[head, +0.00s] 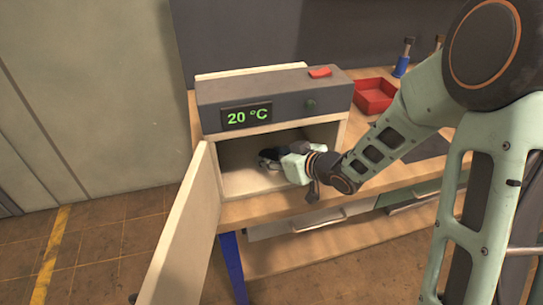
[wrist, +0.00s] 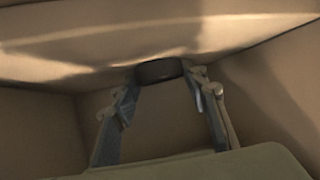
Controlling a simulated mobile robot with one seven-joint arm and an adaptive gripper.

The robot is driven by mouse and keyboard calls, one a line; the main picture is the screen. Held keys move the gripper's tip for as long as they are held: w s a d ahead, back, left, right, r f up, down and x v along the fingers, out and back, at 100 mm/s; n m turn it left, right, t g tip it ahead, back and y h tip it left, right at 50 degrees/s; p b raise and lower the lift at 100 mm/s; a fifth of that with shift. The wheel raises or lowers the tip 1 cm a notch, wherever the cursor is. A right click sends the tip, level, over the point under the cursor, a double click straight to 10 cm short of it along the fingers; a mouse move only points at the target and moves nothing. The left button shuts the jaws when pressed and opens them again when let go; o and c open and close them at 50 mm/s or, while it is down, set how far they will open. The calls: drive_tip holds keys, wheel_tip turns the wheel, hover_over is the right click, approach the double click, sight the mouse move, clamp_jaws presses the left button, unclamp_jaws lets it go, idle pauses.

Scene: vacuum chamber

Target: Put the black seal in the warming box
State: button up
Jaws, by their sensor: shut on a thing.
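The warming box (head: 275,90) stands on the wooden bench with its door (head: 182,235) swung wide open and its display reading 20 °C. My gripper (head: 268,156) reaches through the opening into the chamber. In the wrist view my gripper (wrist: 160,82) is shut on the black seal (wrist: 160,70), a dark rounded piece between the fingertips. The chamber's pale inner walls (wrist: 60,115) surround the fingers. The seal is hard to make out in the head view. I cannot tell whether it touches the chamber floor.
A red tray (head: 374,95) and a blue-based tool (head: 402,62) stand behind my arm at the right. Drawers (head: 300,222) sit under the bench top.

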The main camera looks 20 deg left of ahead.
drive_tip(key=o, duration=0.8)
drive_tip(key=shift+r+p, duration=0.25)
drive_tip(key=shift+p, duration=0.05)
drive_tip(key=p+v, duration=0.3)
drive_tip(key=v, duration=0.9)
drive_tip(key=shift+d+f, duration=0.1)
drive_tip(key=shift+f, duration=0.15)
